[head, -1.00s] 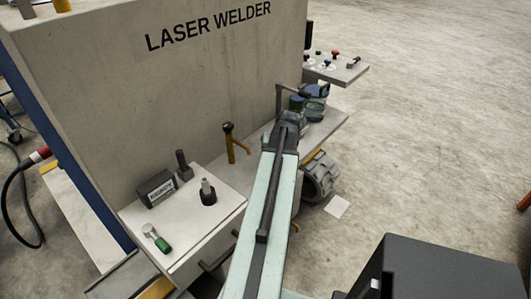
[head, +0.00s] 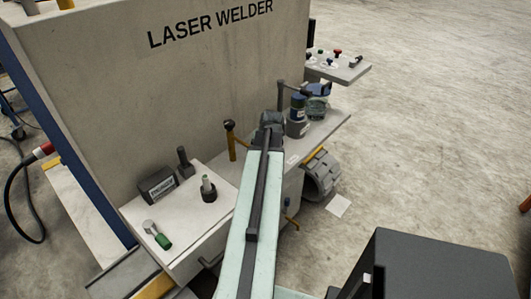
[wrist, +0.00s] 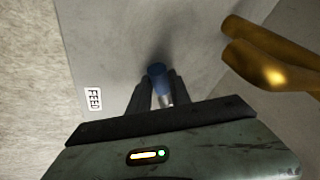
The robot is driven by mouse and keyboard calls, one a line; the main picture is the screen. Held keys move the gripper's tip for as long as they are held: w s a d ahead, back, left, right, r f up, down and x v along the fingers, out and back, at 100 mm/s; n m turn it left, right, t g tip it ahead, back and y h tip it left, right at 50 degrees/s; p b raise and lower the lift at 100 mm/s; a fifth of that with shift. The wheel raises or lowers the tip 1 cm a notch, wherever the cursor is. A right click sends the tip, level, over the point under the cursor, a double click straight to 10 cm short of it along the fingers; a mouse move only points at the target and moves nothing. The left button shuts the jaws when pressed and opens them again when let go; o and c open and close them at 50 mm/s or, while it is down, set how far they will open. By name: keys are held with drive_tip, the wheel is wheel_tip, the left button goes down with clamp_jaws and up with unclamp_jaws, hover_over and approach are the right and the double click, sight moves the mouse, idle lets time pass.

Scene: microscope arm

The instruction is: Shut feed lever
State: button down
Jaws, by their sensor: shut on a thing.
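In the wrist view, a lever with a blue cap (wrist: 157,76) and a pale metal stem stands between my two dark fingers. I take it for the feed lever, as a white FEED label (wrist: 93,99) is on the grey surface to its left. My gripper (wrist: 154,92) is shut on this lever. In the head view my gripper is at the far end of my pale green arm, above the laser welder's (head: 190,85) shelf; its fingers and the lever are hidden there.
A yellow pipe-like part (wrist: 262,65) is close on the right in the wrist view. In the head view a yellow post with a dark knob (head: 231,146) stands just left of my arm. A blue-topped container (head: 297,115) stands to the right.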

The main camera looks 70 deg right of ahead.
drive_tip(key=shift+w+d, duration=0.1)
drive_tip(key=c, duration=1.2)
unclamp_jaws()
drive_tip(key=p+v, duration=0.7)
drive_tip(key=v, duration=0.1)
drive_tip(key=shift+f, duration=0.1)
